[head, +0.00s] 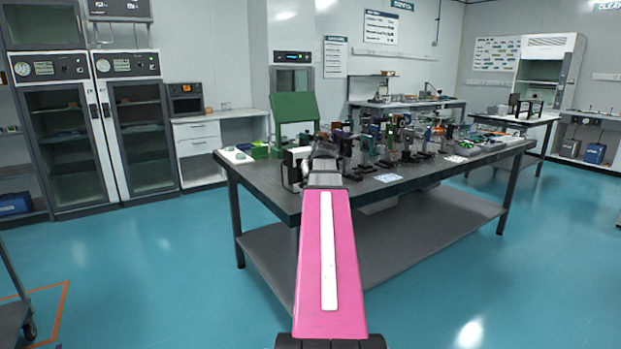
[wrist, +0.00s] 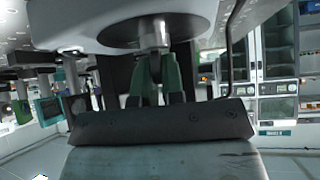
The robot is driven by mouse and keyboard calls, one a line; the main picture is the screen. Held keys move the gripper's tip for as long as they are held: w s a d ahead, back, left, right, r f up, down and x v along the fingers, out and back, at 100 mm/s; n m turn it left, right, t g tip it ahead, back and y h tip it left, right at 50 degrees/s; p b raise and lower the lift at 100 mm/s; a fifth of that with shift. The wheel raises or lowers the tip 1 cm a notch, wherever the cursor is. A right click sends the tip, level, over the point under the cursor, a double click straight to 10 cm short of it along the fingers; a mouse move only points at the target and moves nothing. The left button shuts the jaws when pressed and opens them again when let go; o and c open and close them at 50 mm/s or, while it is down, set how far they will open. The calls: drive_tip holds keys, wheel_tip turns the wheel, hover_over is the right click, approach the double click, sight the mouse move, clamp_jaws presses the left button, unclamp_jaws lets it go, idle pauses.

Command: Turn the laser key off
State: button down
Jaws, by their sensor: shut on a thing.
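My gripper (wrist: 157,68) shows in the wrist view with two green fingers close together. They are shut at a short metal cylinder (wrist: 154,33) on a pale rounded housing (wrist: 100,22). The laser key itself is mostly hidden between the fingertips, and I cannot read its turn angle. In the head view my gripper is at the near edge of the optical table, beside a pale and dark box (head: 292,168). My own pink arm hides much of that spot.
The optical table (head: 375,195) carries several optic mounts (head: 400,138) close to the right of my gripper. A green panel (head: 293,107) stands behind. Glass-door cabinets (head: 65,140) line the left wall. The blue floor around the table is largely clear.

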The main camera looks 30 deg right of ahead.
drive_tip(key=shift+n+y, duration=0.9)
drive_tip(key=shift+n, duration=0.2)
drive_tip(key=c, duration=1.2)
unclamp_jaws()
drive_tip(key=shift+c, duration=0.2)
drive_tip(key=shift+s+r, duration=0.1)
drive_tip(key=v, duration=1)
drive_tip(key=shift+s+r, duration=0.15)
drive_tip(key=shift+s, duration=0.15)
drive_tip(key=shift+d, duration=0.1)
